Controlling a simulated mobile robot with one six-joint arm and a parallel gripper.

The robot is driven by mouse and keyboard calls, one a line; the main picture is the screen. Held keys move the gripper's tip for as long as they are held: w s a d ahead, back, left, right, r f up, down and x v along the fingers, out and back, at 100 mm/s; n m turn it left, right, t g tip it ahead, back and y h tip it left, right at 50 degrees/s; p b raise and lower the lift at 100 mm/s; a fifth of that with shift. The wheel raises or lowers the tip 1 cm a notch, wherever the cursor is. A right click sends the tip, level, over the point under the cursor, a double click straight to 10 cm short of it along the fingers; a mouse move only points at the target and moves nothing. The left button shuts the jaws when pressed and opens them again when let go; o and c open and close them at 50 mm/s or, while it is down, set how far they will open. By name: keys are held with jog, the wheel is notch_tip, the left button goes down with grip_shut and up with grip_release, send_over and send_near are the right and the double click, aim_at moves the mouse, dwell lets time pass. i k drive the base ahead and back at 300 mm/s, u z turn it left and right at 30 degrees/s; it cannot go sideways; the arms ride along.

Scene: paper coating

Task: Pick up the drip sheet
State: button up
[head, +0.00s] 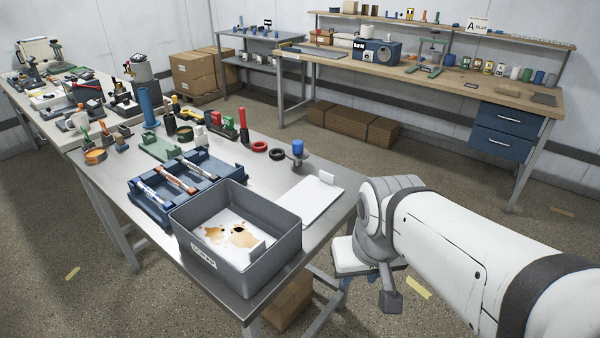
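A flat white sheet (308,202) lies on the metal table, right of a grey open bin (240,273), with a small white card standing at its far edge. Inside the bin lies another white sheet with brown stains (215,234), and a small white upright piece stands near it. I cannot tell for sure which of the two sheets is the drip sheet. My arm reaches in from the right, and its end, with a dark grey part (389,300) hanging down, is beyond the table's right edge, apart from both sheets. My gripper's fingers do not show clearly.
A blue tray (147,209) with several tubes is behind the bin. A blue-topped item (297,149), black and red rings (259,147) and bottles stand farther back. The table's right edge lies between my arm and the sheets. A wooden bench (460,88) is at the back.

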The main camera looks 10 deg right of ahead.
aim_at(309, 198)
jog(key=u, duration=0.45)
jog(key=k, duration=0.1)
jog(key=z, duration=2.45)
jog(key=i, duration=2.15)
jog(key=u, duration=3.4)
jog(key=i, duration=0.5)
jog(key=u, duration=0.05)
